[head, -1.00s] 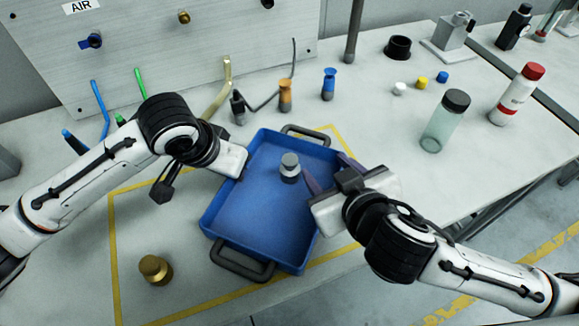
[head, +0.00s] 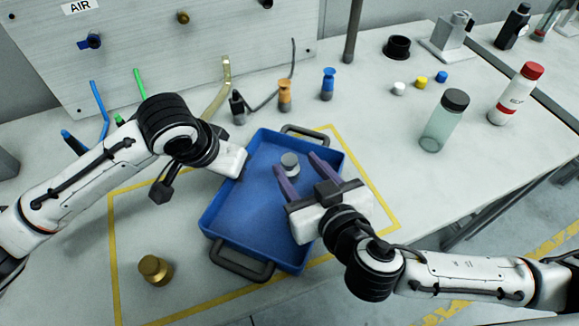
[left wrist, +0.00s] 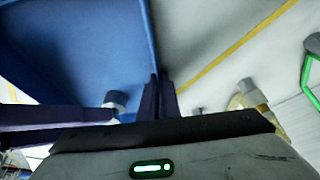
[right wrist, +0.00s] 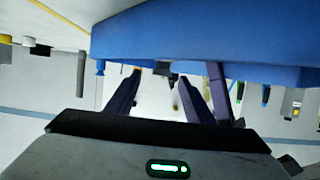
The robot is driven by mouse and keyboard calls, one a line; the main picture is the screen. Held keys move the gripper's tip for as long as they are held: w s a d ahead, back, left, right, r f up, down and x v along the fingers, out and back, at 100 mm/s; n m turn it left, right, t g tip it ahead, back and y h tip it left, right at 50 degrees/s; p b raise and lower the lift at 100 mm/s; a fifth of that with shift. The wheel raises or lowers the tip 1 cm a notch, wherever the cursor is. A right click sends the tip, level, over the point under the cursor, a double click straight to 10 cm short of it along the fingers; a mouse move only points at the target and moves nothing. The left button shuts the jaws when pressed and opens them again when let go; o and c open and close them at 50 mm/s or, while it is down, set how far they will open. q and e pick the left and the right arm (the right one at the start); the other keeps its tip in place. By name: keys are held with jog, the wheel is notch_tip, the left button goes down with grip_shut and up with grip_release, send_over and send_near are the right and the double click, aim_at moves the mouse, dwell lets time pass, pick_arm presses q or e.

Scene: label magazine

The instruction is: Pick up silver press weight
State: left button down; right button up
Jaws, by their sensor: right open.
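The silver press weight (head: 290,160), a small grey cylinder with a knob top, stands in the blue tray (head: 235,215) towards its far side. It also shows in the left wrist view (left wrist: 115,99). My right gripper (head: 295,160) is over the tray with its purple fingers apart. Its fingertips point at the weight, one near each side; I cannot tell whether they touch it. In the right wrist view I cannot make out the weight.
A brass weight (head: 155,269) stands left of the tray on the table. Orange (head: 285,96) and blue (head: 328,84) small items stand behind the tray. A clear bottle with a black lid (head: 444,122) and a red-capped bottle (head: 516,95) stand to the right.

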aim_at(290, 160)
jog(key=x, duration=0.4)
jog(key=shift+w+a+f, duration=0.2)
jog(key=shift+r, duration=0.1)
grip_shut()
